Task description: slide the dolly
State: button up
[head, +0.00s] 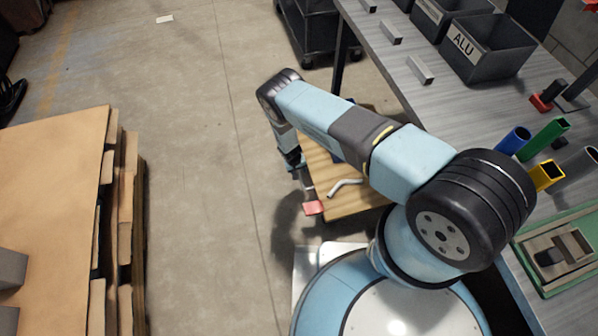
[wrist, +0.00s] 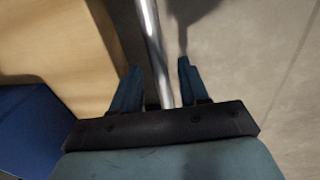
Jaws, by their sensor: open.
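The dolly shows in the head view as a low wooden deck (head: 358,203) below my arm, partly hidden by it. Its wooden surface also fills the upper left of the wrist view (wrist: 50,45). My gripper (head: 294,163) is at the deck's left edge, pointing down. In the wrist view my gripper (wrist: 158,85) is open, with a shiny metal bar (wrist: 152,40) running between the two fingers. There is a gap between the bar and the right finger. A red piece (head: 313,208) shows near the deck's lower left edge.
A bent pale tube (head: 345,186) and a blue object (wrist: 32,130) are on the deck. A long workbench (head: 455,115) with grey bins stands right. A dark cart (head: 310,30) is behind. Stacked boards (head: 55,190) stand left. The floor between is clear.

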notch_tip(320, 180, up, 13)
jog(key=a, duration=0.2)
jog(key=shift+s+a+r, duration=0.2)
jog(key=shift+s+a, duration=0.05)
jog(key=shift+s, duration=0.15)
dwell(0.7)
